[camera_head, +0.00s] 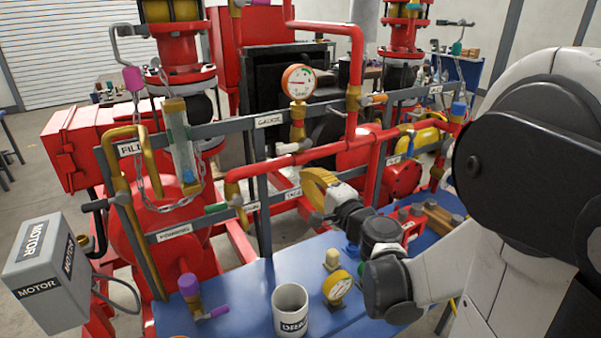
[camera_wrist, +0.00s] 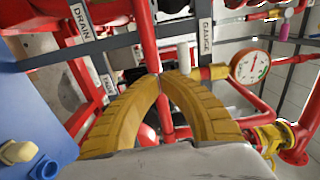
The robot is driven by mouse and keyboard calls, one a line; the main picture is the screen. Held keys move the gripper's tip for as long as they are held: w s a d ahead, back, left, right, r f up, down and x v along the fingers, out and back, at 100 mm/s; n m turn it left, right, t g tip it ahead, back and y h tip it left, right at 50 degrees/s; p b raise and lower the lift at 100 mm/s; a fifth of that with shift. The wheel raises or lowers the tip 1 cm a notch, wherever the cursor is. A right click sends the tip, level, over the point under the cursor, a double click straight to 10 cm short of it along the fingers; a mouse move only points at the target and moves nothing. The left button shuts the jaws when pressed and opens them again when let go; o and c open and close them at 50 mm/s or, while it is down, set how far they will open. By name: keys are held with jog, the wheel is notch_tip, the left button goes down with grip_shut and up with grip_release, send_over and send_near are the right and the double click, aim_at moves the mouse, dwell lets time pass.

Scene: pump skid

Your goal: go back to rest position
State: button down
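My gripper (camera_head: 318,186) has yellow fingers and hangs in front of the pump skid, above the back of the blue table (camera_head: 250,300). In the wrist view the two curved fingers (camera_wrist: 160,78) come together at their tips, with nothing seen held between them. A red pipe (camera_wrist: 147,40) shows behind them and through the gap below the tips; the fingers look apart from it. My arm reaches in from the right, bent low over the table.
On the table are a white DRAIN cup (camera_head: 291,311), a loose yellow gauge (camera_head: 338,287) and a purple-capped valve (camera_head: 190,290). A grey MOTOR box (camera_head: 45,270) is at left. Red pipes lie close behind my gripper.

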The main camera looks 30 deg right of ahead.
jog(key=shift+s, duration=0.55)
jog(key=s+a+f+n+g+y+b, duration=0.1)
jog(key=s+a+f+n+g+y, duration=0.2)
jog(key=a+n, duration=0.4)
jog(key=s+a+f+n+g+b, duration=0.1)
jog(key=s+a+f+n+g, duration=0.25)
jog(key=a, duration=0.55)
jog(key=s+f+n+g+h, duration=0.1)
jog(key=s+f+n+g, duration=0.1)
jog(key=s, duration=0.4)
jog(key=s+d+f+n+g+h+b, duration=0.1)
jog(key=s+f+n+g+h, duration=0.1)
jog(key=s+n, duration=0.3)
jog(key=shift+s+d+f+h, duration=0.3)
jog(key=shift+s+f, duration=0.2)
jog(key=shift+s, duration=0.6)
jog(key=shift+d, duration=0.1)
